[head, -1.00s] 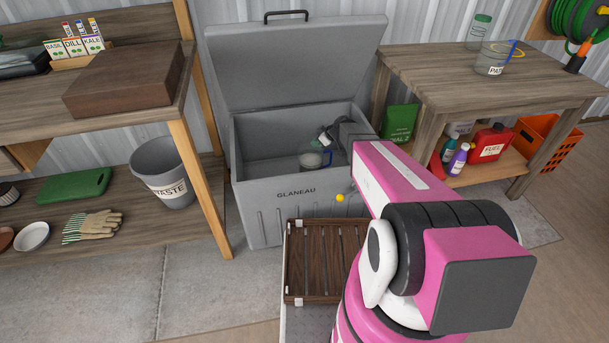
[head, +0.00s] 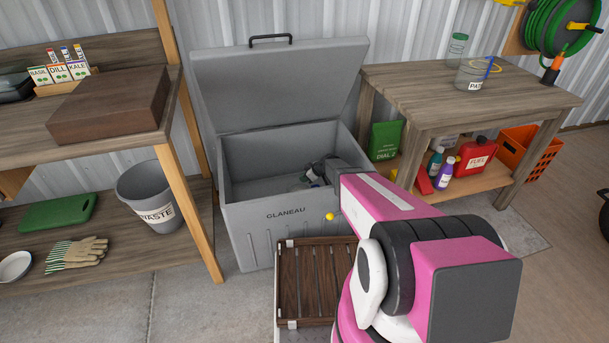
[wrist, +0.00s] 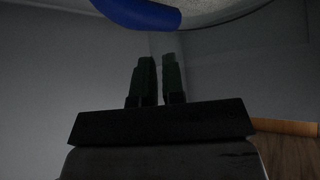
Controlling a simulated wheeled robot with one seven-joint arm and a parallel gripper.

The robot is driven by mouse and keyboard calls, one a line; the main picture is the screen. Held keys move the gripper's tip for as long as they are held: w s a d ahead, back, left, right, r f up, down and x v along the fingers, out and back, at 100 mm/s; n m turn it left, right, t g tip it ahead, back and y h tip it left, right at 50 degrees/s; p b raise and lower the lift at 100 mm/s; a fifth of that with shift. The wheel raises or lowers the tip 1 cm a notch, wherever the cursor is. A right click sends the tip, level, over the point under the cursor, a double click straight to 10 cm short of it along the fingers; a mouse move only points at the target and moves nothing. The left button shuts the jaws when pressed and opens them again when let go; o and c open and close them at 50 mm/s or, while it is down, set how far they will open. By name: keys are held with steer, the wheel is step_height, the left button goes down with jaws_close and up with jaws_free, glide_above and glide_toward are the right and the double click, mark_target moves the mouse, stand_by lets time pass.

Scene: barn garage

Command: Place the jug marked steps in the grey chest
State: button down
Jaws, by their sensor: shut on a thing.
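The grey chest (head: 229,225), lettered GLANEAU, stands with its lid (head: 280,88) raised. My gripper (head: 312,174) reaches over the front wall into the chest. It is shut on a clear jug (head: 304,180), low inside, mostly hidden by the front wall and my gripper. In the wrist view the two fingers (wrist: 158,62) are close together. A blue curved part of the jug (wrist: 140,12) and a pale rim show at the top edge there. No label on this jug is readable. I cannot tell whether it touches the chest floor.
A waste bin (head: 150,200) stands left. The chest's left part looks empty.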

steer(key=shift+r, duration=0.1)
steer(key=c, duration=1.2)
jaws_free()
steer(key=v, duration=1.2)
